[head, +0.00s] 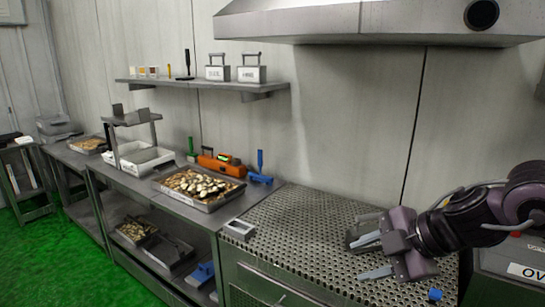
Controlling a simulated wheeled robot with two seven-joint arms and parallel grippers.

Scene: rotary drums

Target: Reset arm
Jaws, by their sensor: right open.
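My right gripper (372,257) comes in from the right on its dark purple arm. It is over the perforated metal top (300,232) of the counter at the right. Its fingers are apart and nothing shows between them. Whether it touches the surface I cannot tell. My left gripper is not in the head view.
A tray of mushroom-like pieces (198,186) sits on the steel counter, with an orange tool (222,165) and a blue tool (260,170) behind it. A wall shelf (200,84) holds two boxes. A range hood (380,20) hangs above. A small blue object (435,294) lies near the gripper.

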